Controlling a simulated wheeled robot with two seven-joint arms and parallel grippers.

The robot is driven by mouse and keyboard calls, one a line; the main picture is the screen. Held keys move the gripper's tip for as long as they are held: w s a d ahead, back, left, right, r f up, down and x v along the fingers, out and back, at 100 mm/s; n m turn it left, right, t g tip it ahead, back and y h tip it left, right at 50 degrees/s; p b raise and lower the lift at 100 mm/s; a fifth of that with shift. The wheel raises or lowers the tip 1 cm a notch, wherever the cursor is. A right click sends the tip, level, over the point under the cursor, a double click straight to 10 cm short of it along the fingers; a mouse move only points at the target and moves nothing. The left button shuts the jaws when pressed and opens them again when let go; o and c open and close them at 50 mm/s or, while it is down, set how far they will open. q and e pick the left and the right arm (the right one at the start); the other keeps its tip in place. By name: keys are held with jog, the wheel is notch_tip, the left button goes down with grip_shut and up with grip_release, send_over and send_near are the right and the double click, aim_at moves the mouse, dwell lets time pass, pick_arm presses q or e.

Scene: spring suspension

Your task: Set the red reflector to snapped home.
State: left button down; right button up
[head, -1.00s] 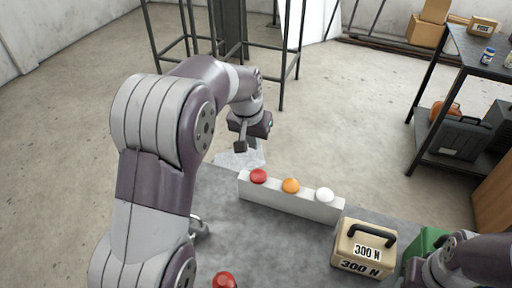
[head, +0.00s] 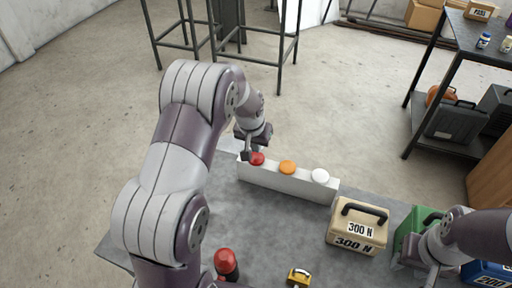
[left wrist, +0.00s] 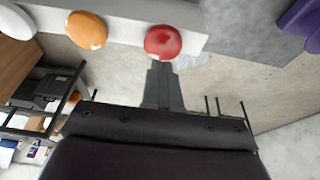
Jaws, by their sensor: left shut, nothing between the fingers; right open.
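The red reflector (head: 257,159) is a round dome at the left end of a pale grey block (head: 275,184) on the table. It also shows in the left wrist view (left wrist: 163,42). Whether it sits flush on the block is too small to tell. My left gripper (head: 248,157) is shut and empty, right at the reflector's left side. In the left wrist view, its fingertips (left wrist: 161,68) end just at the reflector's near edge; I cannot tell whether they touch. My right gripper (head: 431,277) is open at the lower right, far from the block, and partly cut off.
An orange reflector (head: 287,167) and a white reflector (head: 320,176) sit along the same block. A tan 300 N box (head: 357,229), a green box (head: 408,232), a blue box (head: 490,272), a small yellow weight (head: 299,277) and a red-topped object (head: 226,262) stand nearer. The middle tabletop is clear.

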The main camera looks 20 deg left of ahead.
aim_at(256, 158)
pick_arm(q)
notch_tip(256, 158, down, 3)
jog(key=shift+r, duration=0.2)
jog(key=shift+f, duration=0.1)
